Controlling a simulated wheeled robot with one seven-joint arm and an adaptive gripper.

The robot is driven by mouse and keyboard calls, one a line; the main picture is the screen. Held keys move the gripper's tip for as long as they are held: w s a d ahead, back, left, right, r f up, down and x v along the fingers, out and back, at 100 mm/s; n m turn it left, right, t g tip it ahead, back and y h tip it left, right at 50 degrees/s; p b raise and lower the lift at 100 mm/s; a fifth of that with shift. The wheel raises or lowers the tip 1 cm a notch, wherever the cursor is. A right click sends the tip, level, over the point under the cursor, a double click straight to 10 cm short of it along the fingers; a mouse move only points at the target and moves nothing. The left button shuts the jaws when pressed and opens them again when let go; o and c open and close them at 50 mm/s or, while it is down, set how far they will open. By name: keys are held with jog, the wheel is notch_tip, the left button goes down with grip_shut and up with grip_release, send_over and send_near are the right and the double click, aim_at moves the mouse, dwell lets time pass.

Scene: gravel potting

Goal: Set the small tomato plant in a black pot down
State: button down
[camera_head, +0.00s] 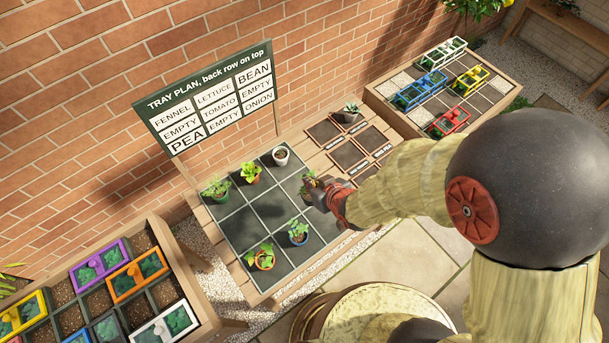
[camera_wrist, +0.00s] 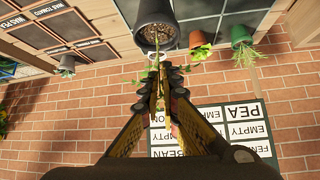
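The small tomato plant (camera_wrist: 158,62) grows from a black pot (camera_wrist: 156,12) with brown soil, seen at the top of the wrist view. My gripper (camera_wrist: 159,78) has its fingers close together on the plant's stem, above the pot's rim. In the head view, my gripper (camera_head: 313,190) is over the right side of the dark gridded tray (camera_head: 245,232), around the middle row. There the plant is mostly hidden by my gripper. The pot's base is out of the wrist view, so I cannot tell whether it touches the tray.
A sign (camera_head: 210,98) stands behind. To the right are labelled square pads (camera_head: 347,153) and a small potted plant (camera_head: 351,116). Crates flank both sides.

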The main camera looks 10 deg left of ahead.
jog(key=w+d+b+x, duration=0.1)
jog(key=d+x, duration=0.2)
jog(key=x, duration=1.2)
jog(key=shift+w+f, duration=0.25)
jog(key=shift+f, duration=0.1)
jog(key=shift+f+b, duration=0.15)
jog(key=shift+b, duration=0.15)
jog(key=c, duration=2)
grip_release()
jog(key=shift+c, duration=0.2)
